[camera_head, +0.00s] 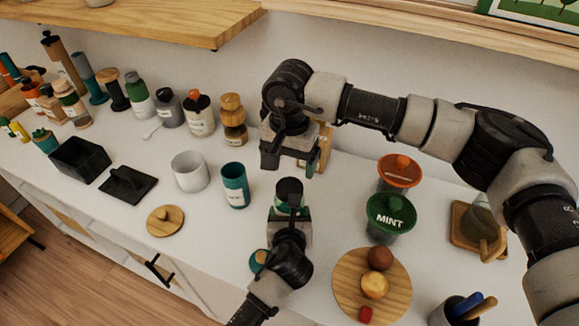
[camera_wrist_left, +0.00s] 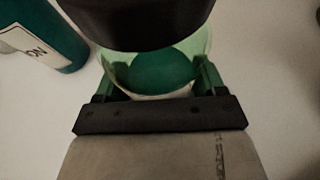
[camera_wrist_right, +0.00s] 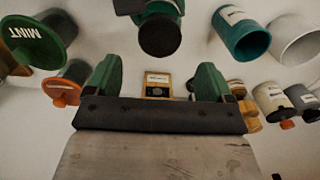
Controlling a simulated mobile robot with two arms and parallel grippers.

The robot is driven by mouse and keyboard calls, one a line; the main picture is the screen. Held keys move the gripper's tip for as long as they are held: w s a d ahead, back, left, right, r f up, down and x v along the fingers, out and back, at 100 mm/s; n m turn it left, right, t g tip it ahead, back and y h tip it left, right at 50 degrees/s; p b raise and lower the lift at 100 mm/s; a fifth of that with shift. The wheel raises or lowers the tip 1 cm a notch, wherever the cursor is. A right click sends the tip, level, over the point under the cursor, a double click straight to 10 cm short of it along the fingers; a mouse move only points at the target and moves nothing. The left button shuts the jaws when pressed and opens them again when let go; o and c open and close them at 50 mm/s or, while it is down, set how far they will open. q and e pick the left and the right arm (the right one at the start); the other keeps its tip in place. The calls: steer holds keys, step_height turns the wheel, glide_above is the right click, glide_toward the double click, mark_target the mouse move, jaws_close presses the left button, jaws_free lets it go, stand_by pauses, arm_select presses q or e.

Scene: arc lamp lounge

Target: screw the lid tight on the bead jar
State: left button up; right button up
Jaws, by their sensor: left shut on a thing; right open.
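The bead jar (camera_head: 279,212) is a greenish see-through jar standing upright on the white counter, partly hidden by my left arm. A black lid (camera_head: 289,187) sits on its top; how tight it is cannot be told. The lid also shows large in the left wrist view (camera_wrist_left: 135,22), above the green contents, and in the right wrist view (camera_wrist_right: 160,36). My left gripper (camera_wrist_left: 155,80) is shut around the jar's body, below the lid. My right gripper (camera_head: 290,163) is open and empty, above and just behind the lid, apart from it.
A teal cup (camera_head: 235,186) and a white cup (camera_head: 190,172) stand left of the jar. A green-lidded MINT jar (camera_head: 390,212), an orange-lidded jar (camera_head: 400,168) and a round wooden board (camera_head: 350,268) stand right. Several bottles line the back left. A shelf (camera_head: 150,18) overhangs.

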mark_target(289, 186)
steer(key=shift+f, duration=4)
steer(key=c, duration=0.9)
steer(key=m, duration=0.3)
steer(key=o, duration=1)
